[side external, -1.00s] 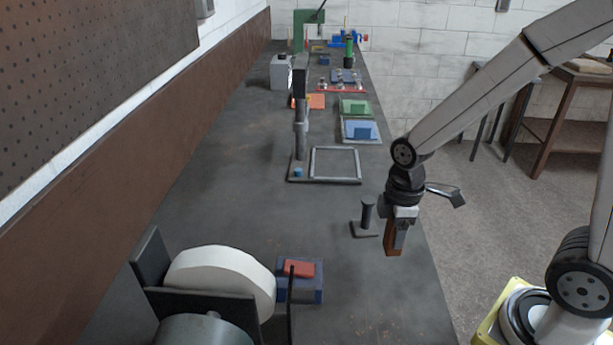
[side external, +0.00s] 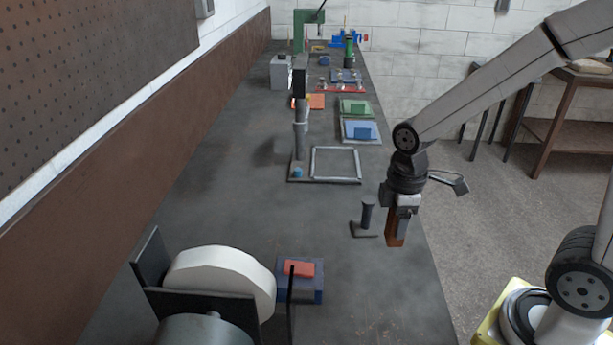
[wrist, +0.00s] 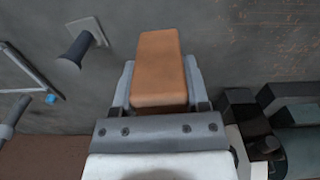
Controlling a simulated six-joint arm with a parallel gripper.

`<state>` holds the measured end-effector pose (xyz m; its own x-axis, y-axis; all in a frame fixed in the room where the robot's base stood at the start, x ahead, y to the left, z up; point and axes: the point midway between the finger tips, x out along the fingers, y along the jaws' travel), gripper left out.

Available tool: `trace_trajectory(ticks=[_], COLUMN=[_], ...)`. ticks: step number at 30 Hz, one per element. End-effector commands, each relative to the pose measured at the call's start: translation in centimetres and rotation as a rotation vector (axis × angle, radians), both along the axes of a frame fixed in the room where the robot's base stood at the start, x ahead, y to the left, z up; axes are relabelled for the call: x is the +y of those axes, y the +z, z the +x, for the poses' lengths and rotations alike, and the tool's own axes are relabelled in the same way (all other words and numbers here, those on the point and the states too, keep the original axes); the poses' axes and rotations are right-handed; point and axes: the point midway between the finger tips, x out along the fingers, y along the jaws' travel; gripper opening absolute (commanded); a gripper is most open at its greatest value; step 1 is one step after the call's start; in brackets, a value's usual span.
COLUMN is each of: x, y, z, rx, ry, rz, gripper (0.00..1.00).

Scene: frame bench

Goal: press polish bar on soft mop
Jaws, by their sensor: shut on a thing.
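My gripper (side external: 404,213) hangs above the right side of the bench, pointing down, shut on an orange-brown polish bar (side external: 395,232). In the wrist view the bar (wrist: 160,65) sits between the two grey fingers and sticks out past their tips. The soft mop (side external: 222,277) is a thick white wheel on a dark machine at the lower left in the side view. The gripper and bar are well apart from the mop, to its right and farther along the bench. The guard hides part of the mop's lower face.
A red block (side external: 299,268) rests on a blue box (side external: 306,293) just right of the mop. A dark post on a small base (side external: 367,215) stands close left of the gripper. A grey frame (side external: 335,178) lies beyond. The bench between post and blue box is clear.

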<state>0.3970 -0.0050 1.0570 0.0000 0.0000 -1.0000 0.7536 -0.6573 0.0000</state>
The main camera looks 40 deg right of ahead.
Motion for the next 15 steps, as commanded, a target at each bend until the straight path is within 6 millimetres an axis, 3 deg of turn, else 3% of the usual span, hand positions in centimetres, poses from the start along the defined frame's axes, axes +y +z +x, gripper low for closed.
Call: trace_trajectory(ticks=[8,15], x=[1.3,4.8], y=[1.1,3.7], z=[1.7,5.0], rx=[-0.003,-0.004], ry=[0.042,0.138], rz=[0.0,0.0], gripper=[0.0,0.0])
